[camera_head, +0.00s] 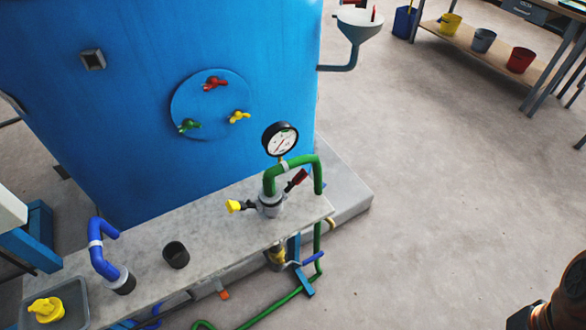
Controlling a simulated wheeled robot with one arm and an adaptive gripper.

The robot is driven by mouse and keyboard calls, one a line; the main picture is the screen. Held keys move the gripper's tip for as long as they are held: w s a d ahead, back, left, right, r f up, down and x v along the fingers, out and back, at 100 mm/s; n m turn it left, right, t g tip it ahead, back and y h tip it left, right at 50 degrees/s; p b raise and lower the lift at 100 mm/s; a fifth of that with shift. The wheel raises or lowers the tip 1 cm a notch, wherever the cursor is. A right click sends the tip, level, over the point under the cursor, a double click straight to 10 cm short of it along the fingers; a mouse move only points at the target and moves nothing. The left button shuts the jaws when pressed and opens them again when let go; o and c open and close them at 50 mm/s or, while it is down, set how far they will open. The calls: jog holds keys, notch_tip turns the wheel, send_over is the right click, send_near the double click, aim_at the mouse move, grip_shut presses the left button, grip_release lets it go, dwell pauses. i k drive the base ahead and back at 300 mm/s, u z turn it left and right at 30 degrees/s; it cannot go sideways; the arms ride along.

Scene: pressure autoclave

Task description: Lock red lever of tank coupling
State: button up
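The tank coupling (270,208) is a grey fitting on the stone ledge beside the blue tank, under a green hose. Its red lever (297,179) sticks out up and to the right, behind the green hose. Its yellow lever (235,206) sticks out to the left. A round pressure gauge (280,139) stands above the coupling. I cannot tell from the levers whether the coupling is locked. My gripper is not in view; only a dark and orange part of my arm shows at the lower right edge.
The blue tank (140,60) has a disc with red, green and yellow valve handles. A blue pipe (100,250), a dark cup (176,254) and a grey tray (72,296) with a yellow part are on the ledge (215,235). The floor (430,180) at right is clear.

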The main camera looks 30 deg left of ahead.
aim_at(300, 176)
jog(key=u, duration=2.2)
jog(key=k, duration=0.8)
jog(key=u, duration=1.1)
jog(key=k, duration=0.6)
jog(key=u, duration=0.4)
jog(key=i, duration=0.8)
jog(key=z, duration=0.75)
jog(key=i, duration=0.9)
jog(key=z, duration=1)
jog(key=i, duration=0.25)
jog(key=z, duration=0.25)
